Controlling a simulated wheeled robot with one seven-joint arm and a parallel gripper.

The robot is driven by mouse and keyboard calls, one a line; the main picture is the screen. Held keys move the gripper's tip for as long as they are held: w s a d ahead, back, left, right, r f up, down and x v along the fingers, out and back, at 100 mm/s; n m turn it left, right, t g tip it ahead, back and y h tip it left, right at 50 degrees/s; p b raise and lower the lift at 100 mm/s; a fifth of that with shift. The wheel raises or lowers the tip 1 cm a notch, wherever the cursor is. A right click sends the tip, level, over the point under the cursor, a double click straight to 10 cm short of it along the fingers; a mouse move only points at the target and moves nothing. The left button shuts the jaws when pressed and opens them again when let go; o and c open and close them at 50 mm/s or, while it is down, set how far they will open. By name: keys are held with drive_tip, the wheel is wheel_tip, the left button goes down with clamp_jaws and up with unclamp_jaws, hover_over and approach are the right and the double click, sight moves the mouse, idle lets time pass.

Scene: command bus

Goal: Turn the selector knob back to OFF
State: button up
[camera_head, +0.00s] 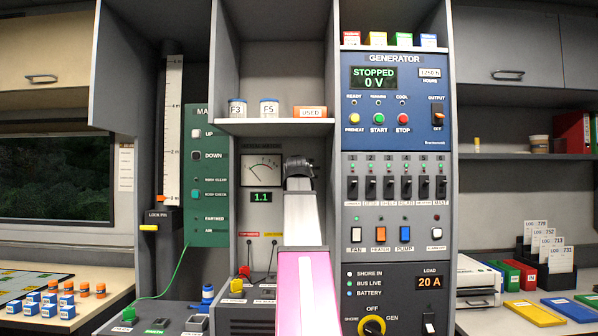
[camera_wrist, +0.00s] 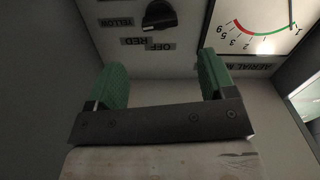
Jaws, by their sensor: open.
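In the wrist view a black selector knob (camera_wrist: 160,15) sits on a pale panel, cut by the top edge of the picture. The labels YELLOW, RED and OFF are beside it and appear upside down. I cannot tell which label its pointer marks. My gripper (camera_wrist: 163,80) has two green fingers spread apart with nothing between them. The knob lies beyond the fingertips, apart from them. In the head view my gripper (camera_head: 299,168) is in front of the panel right of the meter, and the knob is hidden behind it.
The aerial meter (camera_head: 262,170) is just left of my gripper in the head view. A generator panel (camera_head: 396,100) with switches stands to the right. A yellow-and-black power knob (camera_head: 373,326) is lower down. A shelf (camera_head: 270,126) with jars and an orange box is above.

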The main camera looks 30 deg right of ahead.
drive_tip(key=x, duration=0.9)
drive_tip(key=shift+a, duration=0.1)
drive_tip(key=c, duration=0.9)
